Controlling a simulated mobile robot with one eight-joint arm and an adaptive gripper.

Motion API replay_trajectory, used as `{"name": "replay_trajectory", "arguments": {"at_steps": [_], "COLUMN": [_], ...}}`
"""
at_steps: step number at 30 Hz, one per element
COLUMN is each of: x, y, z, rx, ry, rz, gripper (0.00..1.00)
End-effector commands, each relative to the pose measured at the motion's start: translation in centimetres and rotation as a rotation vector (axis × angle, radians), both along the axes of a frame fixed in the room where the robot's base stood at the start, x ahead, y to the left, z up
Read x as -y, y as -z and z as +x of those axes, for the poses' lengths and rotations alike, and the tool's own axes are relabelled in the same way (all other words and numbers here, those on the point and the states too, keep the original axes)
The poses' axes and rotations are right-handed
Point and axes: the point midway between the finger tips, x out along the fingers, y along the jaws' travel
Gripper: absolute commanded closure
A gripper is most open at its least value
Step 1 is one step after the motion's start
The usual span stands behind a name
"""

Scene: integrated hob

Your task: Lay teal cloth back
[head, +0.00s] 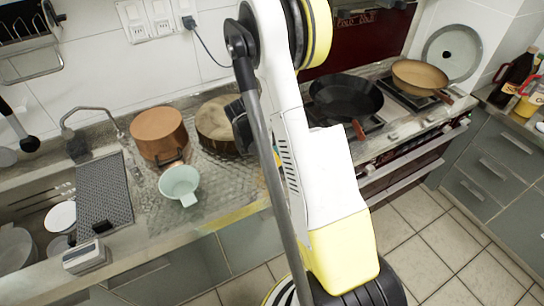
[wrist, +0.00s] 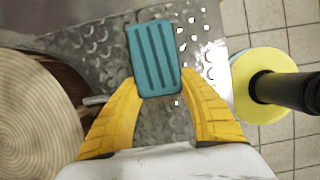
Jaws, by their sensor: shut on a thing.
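The teal cloth (wrist: 153,50) is a flat ribbed rectangle in the wrist view. Its lower end lies between the two yellow fingers of my gripper (wrist: 160,80), which is shut on it. The cloth is over the embossed metal counter; I cannot tell whether it touches the surface. In the head view my arm hides the cloth and most of the gripper.
A pot with a round wooden lid (head: 217,125) stands close left of my gripper and also shows in the wrist view (wrist: 40,115). A copper pot (head: 158,133) and a pale green pan (head: 180,184) stand farther left. A black wok (head: 345,97) is on the hob at right.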

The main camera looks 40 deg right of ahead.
Motion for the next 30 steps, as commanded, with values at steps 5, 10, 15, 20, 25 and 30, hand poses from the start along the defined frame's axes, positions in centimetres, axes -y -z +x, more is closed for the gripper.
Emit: {"name": "replay_trajectory", "arguments": {"at_steps": [5, 10, 15, 20, 25, 30], "x": [0.0, 0.0, 0.0, 0.0, 0.0, 0.0], "y": [0.3, 0.7, 1.0, 1.3, 1.5, 1.5], "z": [0.0, 0.0, 0.0, 0.0, 0.0, 0.0], "rx": [0.0, 0.0, 0.0, 0.0, 0.0, 0.0], "ry": [0.0, 0.0, 0.0, 0.0, 0.0, 0.0], "rz": [0.0, 0.0, 0.0, 0.0, 0.0, 0.0], "gripper": [0.96, 0.96, 0.96, 0.96, 0.46, 0.31]}}
